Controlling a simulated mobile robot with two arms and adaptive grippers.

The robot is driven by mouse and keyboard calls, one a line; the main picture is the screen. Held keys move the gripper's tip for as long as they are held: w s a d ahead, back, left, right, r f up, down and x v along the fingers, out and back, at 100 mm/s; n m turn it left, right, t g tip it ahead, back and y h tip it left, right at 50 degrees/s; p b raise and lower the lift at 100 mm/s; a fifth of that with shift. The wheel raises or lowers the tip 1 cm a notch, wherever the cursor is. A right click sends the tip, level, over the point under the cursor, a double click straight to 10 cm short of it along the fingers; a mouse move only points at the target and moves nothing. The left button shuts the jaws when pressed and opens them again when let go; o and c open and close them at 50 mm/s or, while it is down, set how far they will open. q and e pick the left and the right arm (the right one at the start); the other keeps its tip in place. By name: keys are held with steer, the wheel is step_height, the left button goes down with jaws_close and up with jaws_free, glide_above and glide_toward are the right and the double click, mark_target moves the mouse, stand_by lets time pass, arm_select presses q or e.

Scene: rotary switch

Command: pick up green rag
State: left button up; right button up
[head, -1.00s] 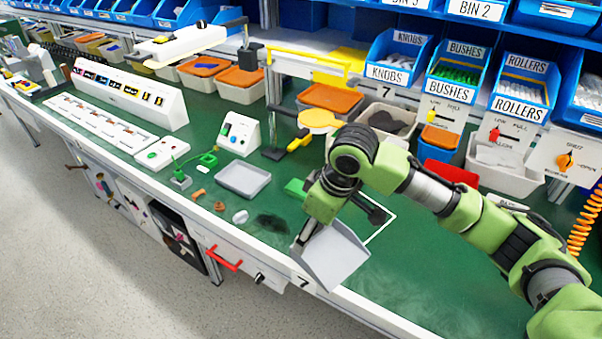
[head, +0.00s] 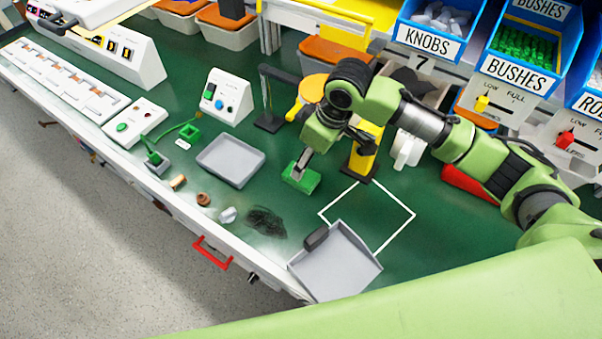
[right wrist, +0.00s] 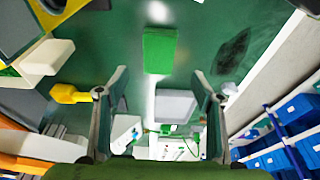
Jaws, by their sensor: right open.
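The green rag (head: 298,179) is a bright green folded block lying flat on the dark green bench top, right of the shallow grey tray. My right gripper (head: 304,160) points down right over it and hides part of it. In the right wrist view, the rag (right wrist: 160,50) is a green rectangle beyond the fingertips. The two fingers of my right gripper (right wrist: 160,85) stand wide apart there with nothing between them. Whether a finger touches the rag I cannot tell. My left gripper is not in view.
A grey dustpan (head: 335,268) lies at the front edge, by a white outlined square (head: 398,203). A dark smudge (head: 265,221) and small parts lie left of it. The grey tray (head: 231,162) is left of the rag. A yellow-black stand (head: 364,155) is close behind my gripper.

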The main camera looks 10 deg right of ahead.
mark_target(306, 177)
steer(key=x, duration=0.3)
steer(key=shift+w+f, duration=0.15)
steer(key=shift+f, duration=0.05)
steer(key=shift+p+x, duration=0.5)
steer(key=shift+x, duration=2.15)
steer(key=shift+d, duration=0.15)
steer(key=shift+f+p, duration=0.25)
steer(key=shift+p, duration=0.1)
steer(key=c, duration=1)
